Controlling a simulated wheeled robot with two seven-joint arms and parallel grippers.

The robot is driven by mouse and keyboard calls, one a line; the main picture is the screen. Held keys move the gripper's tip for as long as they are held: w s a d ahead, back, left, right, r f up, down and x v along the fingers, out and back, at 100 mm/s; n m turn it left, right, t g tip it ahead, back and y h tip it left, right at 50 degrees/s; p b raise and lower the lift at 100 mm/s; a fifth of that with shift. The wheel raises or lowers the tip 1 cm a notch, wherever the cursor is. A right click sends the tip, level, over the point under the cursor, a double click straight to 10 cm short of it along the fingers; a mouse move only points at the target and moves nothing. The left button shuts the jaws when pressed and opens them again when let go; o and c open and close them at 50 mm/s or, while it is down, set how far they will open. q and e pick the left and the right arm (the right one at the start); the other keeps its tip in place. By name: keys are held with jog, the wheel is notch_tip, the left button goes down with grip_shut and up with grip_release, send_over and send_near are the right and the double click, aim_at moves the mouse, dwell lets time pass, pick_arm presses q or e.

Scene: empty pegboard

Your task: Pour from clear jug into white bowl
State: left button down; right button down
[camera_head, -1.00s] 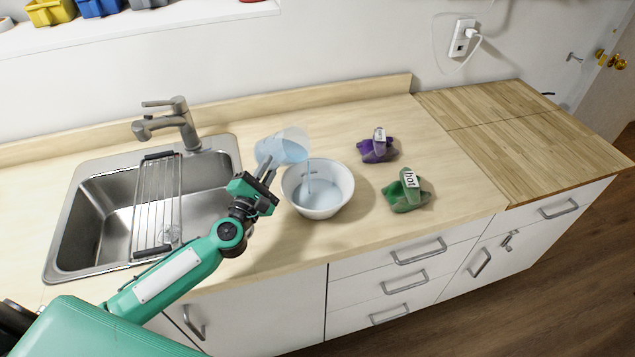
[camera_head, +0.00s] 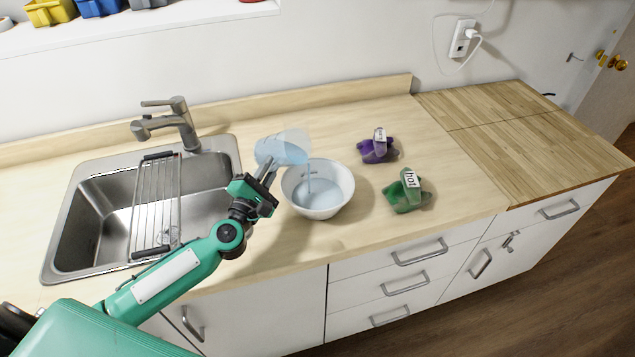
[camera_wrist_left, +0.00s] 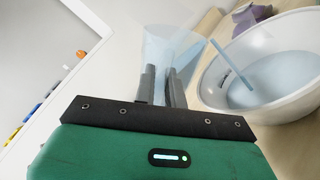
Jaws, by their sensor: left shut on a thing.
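The clear jug (camera_head: 284,149) is tilted to the right, its mouth over the white bowl's back left rim. It holds pale blue liquid, and a thin stream falls from it into the bowl. The white bowl (camera_head: 343,197) stands upright on the counter with pale blue liquid in it. My left gripper (camera_head: 267,171) is shut on the jug at its near side, left of the bowl. In the left wrist view the jug (camera_wrist_left: 172,45) is between the fingers (camera_wrist_left: 162,85), and the stream and bowl (camera_wrist_left: 300,32) are at right. My right gripper is not in view.
A purple object (camera_head: 374,152) and a green object (camera_head: 407,197) with a label reading "hot" stand right of the bowl. A sink (camera_head: 75,215) with a rack and faucet (camera_head: 170,122) is at left. The counter's wooden right end (camera_head: 530,135) is clear.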

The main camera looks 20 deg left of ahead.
aim_at(290, 164)
pick_arm(q)
jog(key=shift+d+f+m+h+b, duration=0.15)
jog(key=shift+f+m+h+b, duration=0.15)
jog(key=shift+m+b, duration=0.45)
jog(key=shift+d+f+m+h+b, duration=0.15)
jog(key=shift+f+m+h+b, duration=0.1)
jog(key=shift+m+b, duration=0.45)
dwell(1.6)
jog(key=shift+s+d+r+m+h+p, duration=0.15)
jog(key=shift+d+r+m+h+p, duration=0.05)
jog(key=shift+d+m, duration=0.4)
jog(key=shift+s+d+r+m+h+p, duration=0.1)
jog(key=shift+d+r+m+h+p, duration=0.1)
jog(key=shift+d+m, duration=0.35)
dwell(0.5)
jog(key=shift+d+f+m+h+p, duration=0.15)
jog(key=shift+f+m+h+p, duration=0.35)
jog(key=shift+m, duration=0.6)
